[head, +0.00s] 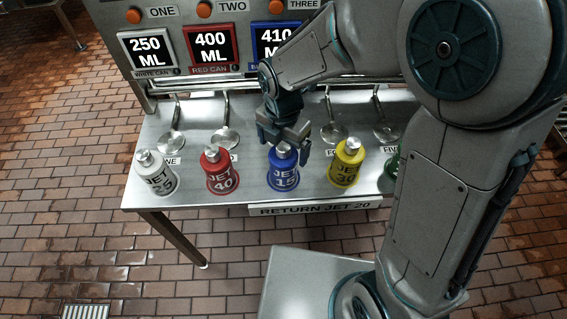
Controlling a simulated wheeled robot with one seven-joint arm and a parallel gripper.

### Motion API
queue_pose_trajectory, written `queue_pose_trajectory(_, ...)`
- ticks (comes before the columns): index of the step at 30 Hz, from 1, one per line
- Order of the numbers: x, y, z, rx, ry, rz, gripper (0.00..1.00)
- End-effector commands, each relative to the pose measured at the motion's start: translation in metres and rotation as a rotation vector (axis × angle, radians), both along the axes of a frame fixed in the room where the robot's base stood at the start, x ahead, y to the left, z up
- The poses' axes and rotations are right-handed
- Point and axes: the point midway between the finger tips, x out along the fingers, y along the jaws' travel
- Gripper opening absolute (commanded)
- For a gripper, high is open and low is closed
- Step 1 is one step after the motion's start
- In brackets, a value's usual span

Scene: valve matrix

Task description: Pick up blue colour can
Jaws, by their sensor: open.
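The blue can (283,174) stands upright on the steel table, in the middle of a row of cans. It has white lettering and a light grey cap at its top. My gripper (287,150) is at the top of the blue can, with its dark blue fingers open and spread to either side of the cap. I cannot tell whether the fingers touch the can. The gripper and wrist hide what lies directly behind the blue can.
A white can (156,174) and a red can (219,172) stand to the left. A yellow can (346,166) stands close on the right, with a green can (391,166) partly behind my arm. Several ladle-like metal tools (225,137) and a display panel (147,55) are behind.

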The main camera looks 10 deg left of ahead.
Motion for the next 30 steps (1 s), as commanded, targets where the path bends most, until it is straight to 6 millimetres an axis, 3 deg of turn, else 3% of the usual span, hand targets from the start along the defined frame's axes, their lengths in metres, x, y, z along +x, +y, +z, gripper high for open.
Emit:
queue_pose_trajectory(6, 0.001, -0.001, -0.026, -0.002, 0.001, 0.001, 0.92)
queue_pose_trajectory(14, 0.001, -0.001, -0.028, 0.0, 0.0, 0.0, 0.92)
queue_pose_trajectory(21, 0.001, -0.001, -0.028, 0.0, 0.0, -0.001, 0.25)
queue_pose_trajectory(22, 0.001, -0.001, -0.028, 0.0, -0.001, -0.001, 0.21)
queue_pose_trajectory(30, 0.001, -0.001, -0.026, 0.0, -0.001, -0.001, 0.21)
